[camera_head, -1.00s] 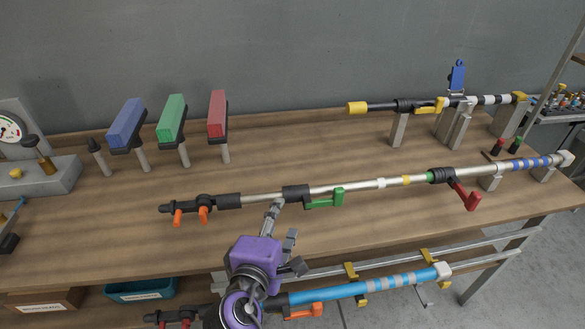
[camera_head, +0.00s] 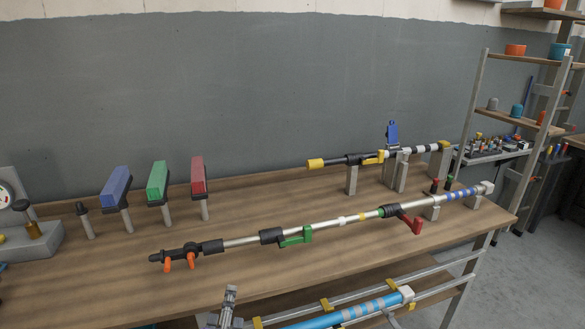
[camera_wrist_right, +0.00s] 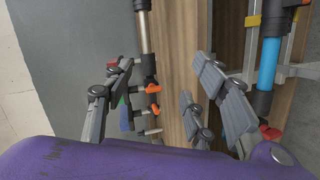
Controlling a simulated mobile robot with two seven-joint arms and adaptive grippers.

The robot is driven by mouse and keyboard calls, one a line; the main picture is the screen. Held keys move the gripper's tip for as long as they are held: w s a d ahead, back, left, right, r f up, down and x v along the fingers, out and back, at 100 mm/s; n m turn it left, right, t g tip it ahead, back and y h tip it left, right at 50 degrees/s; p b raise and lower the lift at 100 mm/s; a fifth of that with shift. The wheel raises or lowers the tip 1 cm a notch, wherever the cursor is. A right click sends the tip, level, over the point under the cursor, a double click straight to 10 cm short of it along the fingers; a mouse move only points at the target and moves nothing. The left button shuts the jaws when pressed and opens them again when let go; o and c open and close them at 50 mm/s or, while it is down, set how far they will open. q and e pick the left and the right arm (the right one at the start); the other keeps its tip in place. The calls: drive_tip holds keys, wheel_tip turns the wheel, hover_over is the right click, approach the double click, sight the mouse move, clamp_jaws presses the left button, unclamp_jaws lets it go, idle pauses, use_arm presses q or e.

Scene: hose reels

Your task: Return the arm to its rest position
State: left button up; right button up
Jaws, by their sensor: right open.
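My right gripper (camera_head: 228,308) shows only in part at the bottom edge of the head view, in front of the workbench (camera_head: 95,290). In the right wrist view its fingers (camera_wrist_right: 160,80) are spread apart with nothing between them. A long silver pole (camera_head: 335,226) with green and red levers lies across the bench, beyond the gripper and apart from it. In the right wrist view, a pole with orange levers (camera_wrist_right: 152,90) appears beyond the fingers. My left gripper is not in view.
A blue pole (camera_head: 345,313) lies on a lower rack right of the gripper. A yellow-tipped pole (camera_head: 335,161) rests on stands at the back. Blue (camera_head: 116,187), green (camera_head: 157,181) and red (camera_head: 198,175) blocks stand behind. A shelf unit (camera_head: 520,110) is at right.

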drive_tip(key=s+d+f+m+g+y+p, duration=0.1)
drive_tip(key=s+d+f+m+g+y, duration=0.2)
drive_tip(key=d+f+m, duration=0.8)
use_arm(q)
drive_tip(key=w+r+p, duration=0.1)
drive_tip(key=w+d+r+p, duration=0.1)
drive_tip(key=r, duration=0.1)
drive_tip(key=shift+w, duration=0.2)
use_arm(e)
drive_tip(key=s+d+f+m+g+h, duration=0.1)
drive_tip(key=s+d+f+m+h, duration=0.1)
drive_tip(key=s+d+f, duration=0.5)
drive_tip(key=s+d+f+m+g+h, duration=0.2)
drive_tip(key=s+d+f, duration=0.5)
drive_tip(key=s+d, duration=0.8)
drive_tip(key=s, duration=0.3)
drive_tip(key=shift+f+m, duration=0.3)
drive_tip(key=shift+m, duration=0.1)
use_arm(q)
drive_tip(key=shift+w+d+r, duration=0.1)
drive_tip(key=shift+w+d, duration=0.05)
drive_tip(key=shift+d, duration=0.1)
use_arm(e)
drive_tip(key=shift+d, duration=0.1)
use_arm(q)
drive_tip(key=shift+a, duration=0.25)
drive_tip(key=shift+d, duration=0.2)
use_arm(e)
drive_tip(key=shift+c, duration=0.4)
